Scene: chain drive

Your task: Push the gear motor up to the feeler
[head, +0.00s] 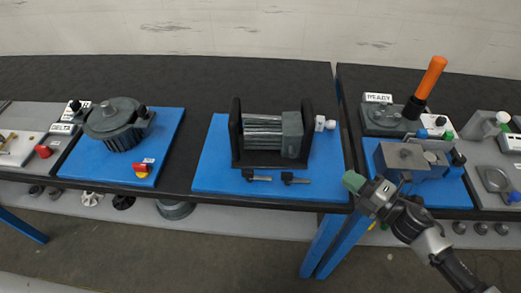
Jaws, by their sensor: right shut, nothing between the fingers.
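My right gripper (354,182) comes in from the lower right, with a green tip. It is shut and empty, in front of the left front corner of the right blue mat (375,147). On that mat stands a grey box-shaped unit (400,157), which looks like the gear motor. A smaller grey part (437,165) with a dark knob stands to its right. The gripper is close to the unit's front left; I cannot tell whether they touch. The feeler is too small to make out for certain. My left gripper is not in view.
An orange handle (431,79) rises from a grey base behind the mat. The middle blue mat (213,165) carries a black frame (236,135) with rods and a grey block. A round grey housing (113,117) stands at left. A gap separates the two tables.

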